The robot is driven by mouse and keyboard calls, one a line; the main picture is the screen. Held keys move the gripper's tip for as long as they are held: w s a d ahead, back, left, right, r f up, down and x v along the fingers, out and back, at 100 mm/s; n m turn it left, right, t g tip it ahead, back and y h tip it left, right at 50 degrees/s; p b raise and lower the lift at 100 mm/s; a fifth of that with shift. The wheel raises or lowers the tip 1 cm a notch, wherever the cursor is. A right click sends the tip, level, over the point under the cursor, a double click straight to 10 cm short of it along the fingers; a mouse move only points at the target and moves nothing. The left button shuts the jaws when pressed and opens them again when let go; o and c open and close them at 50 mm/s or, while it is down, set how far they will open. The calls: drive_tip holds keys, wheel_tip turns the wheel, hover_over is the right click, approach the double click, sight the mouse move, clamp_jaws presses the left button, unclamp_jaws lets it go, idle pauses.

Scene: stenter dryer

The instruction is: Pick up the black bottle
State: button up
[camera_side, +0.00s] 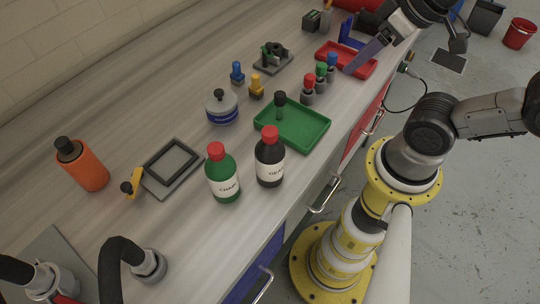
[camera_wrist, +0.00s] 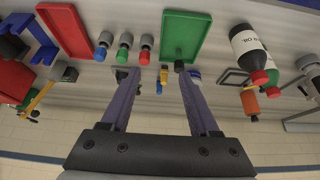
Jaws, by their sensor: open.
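The black bottle (camera_side: 269,162) stands upright near the front edge of the bench, with a red cap and a white label. It also shows in the wrist view (camera_wrist: 243,38), at the upper right. A green bottle (camera_side: 222,178) with a red cap and white label stands close to its left in the side view. My gripper (camera_wrist: 157,80) is open and empty, its long blue-purple fingers apart. In the side view my gripper (camera_side: 364,57) is above the red tray at the upper right, well away from the black bottle.
A green tray (camera_side: 305,133) lies just behind the black bottle, with a dark-topped item in it. Red, green and blue capped pieces (camera_side: 320,76) stand between it and the red tray (camera_side: 362,69).

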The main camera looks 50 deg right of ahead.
drive_tip(key=o, duration=0.6)
